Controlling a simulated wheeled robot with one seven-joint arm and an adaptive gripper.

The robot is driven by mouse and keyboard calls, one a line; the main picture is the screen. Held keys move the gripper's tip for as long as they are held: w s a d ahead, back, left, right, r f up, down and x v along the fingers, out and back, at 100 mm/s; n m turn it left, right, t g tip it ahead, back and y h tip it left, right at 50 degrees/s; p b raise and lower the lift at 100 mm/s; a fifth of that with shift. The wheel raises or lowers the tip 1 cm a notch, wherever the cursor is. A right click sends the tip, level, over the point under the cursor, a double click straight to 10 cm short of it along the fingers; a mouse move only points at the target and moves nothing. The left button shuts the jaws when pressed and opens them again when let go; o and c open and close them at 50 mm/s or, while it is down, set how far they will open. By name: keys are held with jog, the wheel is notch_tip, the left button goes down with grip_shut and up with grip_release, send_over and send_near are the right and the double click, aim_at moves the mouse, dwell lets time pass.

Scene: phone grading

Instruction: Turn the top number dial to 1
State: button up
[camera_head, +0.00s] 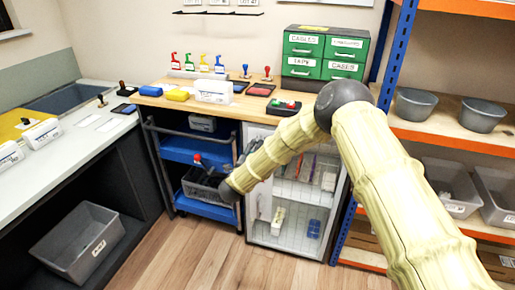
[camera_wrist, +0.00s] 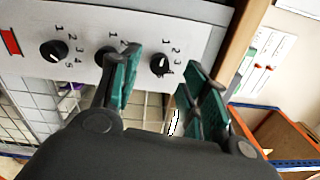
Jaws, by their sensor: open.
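In the wrist view, a light grey panel (camera_wrist: 200,30) carries three round black dials with printed numbers. The right dial (camera_wrist: 160,65), closest to the wooden edge, has numbers around it; its white mark seems to point to the lower right, near the 4. The middle dial (camera_wrist: 105,56) is partly covered by a finger, and the left dial (camera_wrist: 53,51) is clear. My gripper (camera_wrist: 165,64) is open, its green-padded fingers on either side of the right dial. I cannot tell whether they touch it. In the head view, my arm hides the dials.
A wooden edge (camera_wrist: 243,35) runs beside the panel in the wrist view. In the head view, a blue cart (camera_head: 185,152) with a grey bin stands left of a white wire-door cabinet (camera_head: 262,205). Shelves (camera_head: 455,135) stand to the right. Floor is clear in front.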

jog(key=v, duration=0.8)
jog(key=shift+s, duration=0.2)
jog(key=s+d+f+n+g+y+p, duration=0.1)
jog(key=s+d+f+n+g+y, duration=0.15)
jog(key=s+d+f+n, duration=0.35)
jog(key=s+d+f+n+g+y+p, duration=0.1)
jog(key=s+d+f+n+g+y, duration=0.2)
jog(key=s+f, duration=0.65)
jog(key=s+d+f+n+g+y+p, duration=0.1)
jog(key=s+d+f+n+g, duration=0.25)
jog(key=s+f+n, duration=0.35)
jog(key=s+d+n+g, duration=0.2)
jog(key=s+d, duration=0.2)
jog(key=s, duration=0.7)
jog(key=s+d+n+g+p, duration=0.1)
jog(key=s+d, duration=0.4)
jog(key=s, duration=0.6)
jog(key=s+d+n+g+p, duration=0.1)
jog(key=s+d+n+g, duration=0.3)
jog(key=s, duration=0.7)
jog(key=shift+s+d+f+g, duration=0.3)
jog(key=shift+s+d+g, duration=0.05)
jog(key=shift+d+g, duration=0.25)
jog(key=shift+h, duration=0.25)
